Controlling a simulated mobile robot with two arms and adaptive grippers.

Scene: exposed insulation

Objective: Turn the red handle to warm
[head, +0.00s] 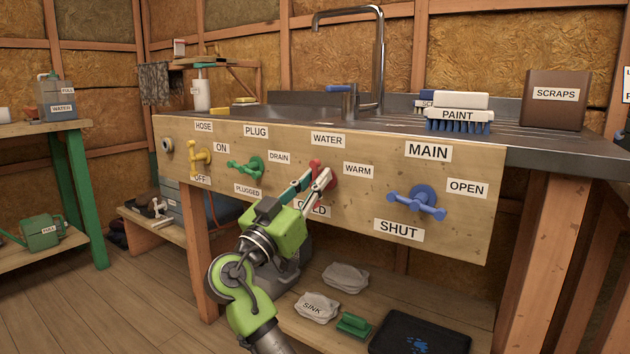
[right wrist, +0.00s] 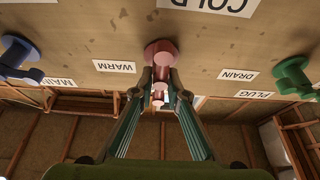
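The red handle (head: 318,165) is on the wooden panel under the WATER label (head: 328,140), partly hidden by my right gripper (head: 316,180). The WARM label (head: 359,171) is to its right. The COLD label (head: 312,208) is below it, partly covered by a finger. In the right wrist view, which is upside down, the red handle (right wrist: 159,52) has its round base on the panel and its lever between my fingertips (right wrist: 160,84). The fingertips are close together, one on each side, and look closed on it. My left gripper is not in view.
A green handle (head: 249,168) and a yellow handle (head: 200,157) are left on the panel; a blue handle (head: 417,203) is at right. Above is the sink counter (head: 400,105) with a faucet, brushes and a SCRAPS box (head: 556,98). Sacks (head: 317,307) lie on the shelf below.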

